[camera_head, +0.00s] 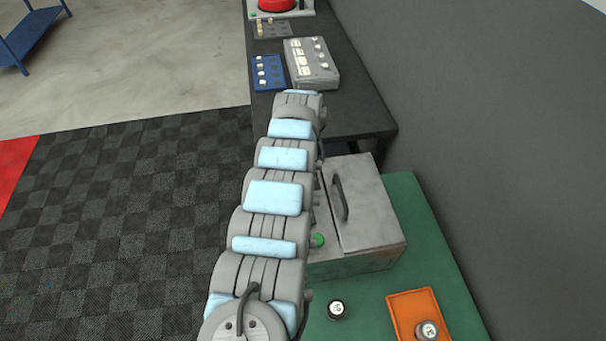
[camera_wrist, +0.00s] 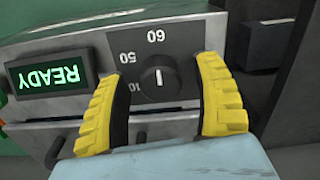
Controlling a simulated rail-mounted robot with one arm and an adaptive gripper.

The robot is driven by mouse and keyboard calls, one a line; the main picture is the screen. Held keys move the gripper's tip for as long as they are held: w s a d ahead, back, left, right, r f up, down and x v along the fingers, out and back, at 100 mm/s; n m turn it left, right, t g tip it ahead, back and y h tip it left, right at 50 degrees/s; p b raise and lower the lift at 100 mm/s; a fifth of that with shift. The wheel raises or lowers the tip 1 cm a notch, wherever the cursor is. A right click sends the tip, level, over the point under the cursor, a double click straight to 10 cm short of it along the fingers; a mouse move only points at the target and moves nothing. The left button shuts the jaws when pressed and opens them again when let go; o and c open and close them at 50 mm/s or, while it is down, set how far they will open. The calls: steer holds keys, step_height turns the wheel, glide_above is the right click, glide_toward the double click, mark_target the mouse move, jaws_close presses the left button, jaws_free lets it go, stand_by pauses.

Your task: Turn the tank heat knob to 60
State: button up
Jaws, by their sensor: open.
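The tank heat knob (camera_wrist: 159,81) is a round black dial on a dark panel in the wrist view. A short white line on it runs roughly upright in the picture. A label that looks like 60 (camera_wrist: 156,35) stands above it, 50 is at upper left, and a lower-left label is partly hidden by a finger. My gripper (camera_wrist: 162,66) is open, with one yellow finger on each side of the knob and a gap to it on both sides. In the head view my arm hides the knob and gripper.
A lit READY display (camera_wrist: 50,75) sits left of the dial, upside down. A grey metal box (camera_head: 372,208) with a handle stands on a green bench (camera_head: 450,280). A control box (camera_head: 312,65) stands farther back.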

step_height(320, 180, up, 12)
stand_by(0.5)
steer(key=shift+a+f, duration=0.1)
steer(key=shift+a, duration=0.05)
stand_by(0.3)
